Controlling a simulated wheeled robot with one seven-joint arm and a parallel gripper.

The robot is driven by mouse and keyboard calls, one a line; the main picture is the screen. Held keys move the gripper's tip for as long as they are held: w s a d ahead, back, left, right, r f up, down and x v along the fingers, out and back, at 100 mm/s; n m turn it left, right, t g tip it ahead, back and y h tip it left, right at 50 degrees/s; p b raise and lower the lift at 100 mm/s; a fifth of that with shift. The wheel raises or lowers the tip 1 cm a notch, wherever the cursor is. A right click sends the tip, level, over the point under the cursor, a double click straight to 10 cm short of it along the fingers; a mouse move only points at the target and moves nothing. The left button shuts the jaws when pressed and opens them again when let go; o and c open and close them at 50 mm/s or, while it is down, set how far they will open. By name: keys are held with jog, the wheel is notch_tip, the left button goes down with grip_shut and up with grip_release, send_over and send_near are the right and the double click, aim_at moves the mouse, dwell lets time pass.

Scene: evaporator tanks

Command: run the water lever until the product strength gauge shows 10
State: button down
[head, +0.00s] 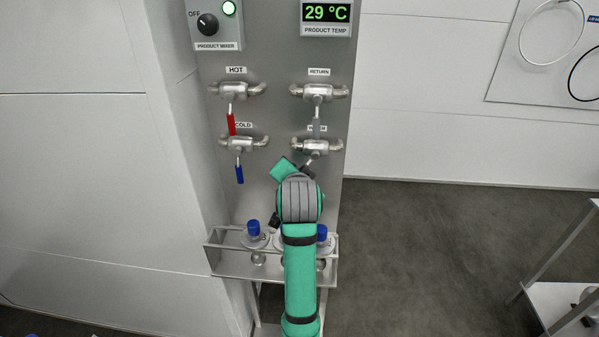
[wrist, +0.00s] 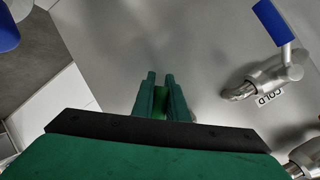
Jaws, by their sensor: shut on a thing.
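The lower right valve (head: 316,147) on the grey panel has a label mostly covered by the lever above, so I cannot read it as water. Its lever (head: 308,162) tilts down and to the left towards my gripper (head: 305,171). The gripper is shut on this lever, as far as the head view shows; my wrist hides the grip. In the wrist view my green fingers (wrist: 160,82) are close together, with a green piece between them. The product strength gauge is not in view.
The panel also has the red hot lever (head: 231,123), blue cold lever (head: 239,174), grey return lever (head: 317,127), product mixer knob (head: 207,24) and temperature display (head: 326,13) reading 29 °C. A metal shelf (head: 228,262) below holds blue-capped bottles (head: 254,229).

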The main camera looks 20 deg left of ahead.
jog(key=c, duration=1.7)
grip_release()
jog(key=shift+c, duration=0.2)
jog(key=v, duration=1.1)
jog(key=shift+w+a+f, duration=0.1)
jog(key=shift+w, duration=0.05)
dwell(0.4)
dwell(4.0)
